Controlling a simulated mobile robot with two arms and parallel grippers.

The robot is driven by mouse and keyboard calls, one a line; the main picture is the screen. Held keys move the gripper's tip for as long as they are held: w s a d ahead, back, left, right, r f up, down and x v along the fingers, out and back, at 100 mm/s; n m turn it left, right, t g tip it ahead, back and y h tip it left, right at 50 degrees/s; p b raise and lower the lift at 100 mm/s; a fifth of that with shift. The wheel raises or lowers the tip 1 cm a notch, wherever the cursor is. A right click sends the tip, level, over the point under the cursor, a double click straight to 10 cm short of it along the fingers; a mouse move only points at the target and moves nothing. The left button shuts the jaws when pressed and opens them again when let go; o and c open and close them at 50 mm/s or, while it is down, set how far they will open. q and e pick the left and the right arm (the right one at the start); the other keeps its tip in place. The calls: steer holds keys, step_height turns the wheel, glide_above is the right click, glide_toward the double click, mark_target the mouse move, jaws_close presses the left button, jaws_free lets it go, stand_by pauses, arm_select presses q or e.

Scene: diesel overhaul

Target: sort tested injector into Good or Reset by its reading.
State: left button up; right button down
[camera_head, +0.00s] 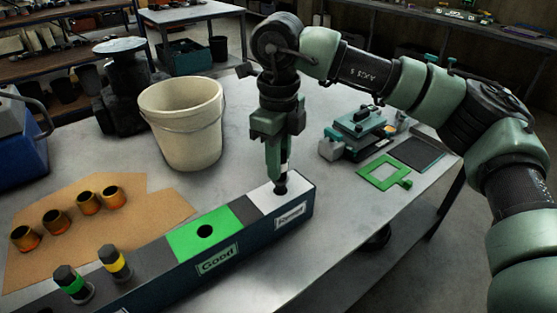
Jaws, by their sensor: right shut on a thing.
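The long dark rack (170,277) lies along the front of the table. It has a green section labelled Good (205,230) with an open dark hole, and a white section labelled Reset (292,197) at its right end. My right gripper (281,172) points straight down over the white section and is shut on an injector (281,187). The injector's dark lower end is at the white section; how deep it sits is hidden. Two other injectors stand upright at the rack's left, one with a green band (70,281) and one with a yellow band (114,260). My left gripper is out of view. No reading is legible.
A cream bucket (182,125) stands behind the rack. Several brass-coloured rings (88,203) sit on brown cardboard (150,205) at left. A teal device (357,133), a green frame (384,171) and a dark pad (415,153) lie at right.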

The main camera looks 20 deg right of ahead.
steer(key=shift+f, duration=0.15)
stand_by(0.5)
steer(key=shift+f+b, duration=1.05)
steer(key=shift+f, duration=0.05)
steer(key=c, duration=0.8)
jaws_free()
steer(key=shift+o, duration=0.2)
steer(key=shift+r+p, duration=2.2)
steer(key=shift+r, duration=1.3)
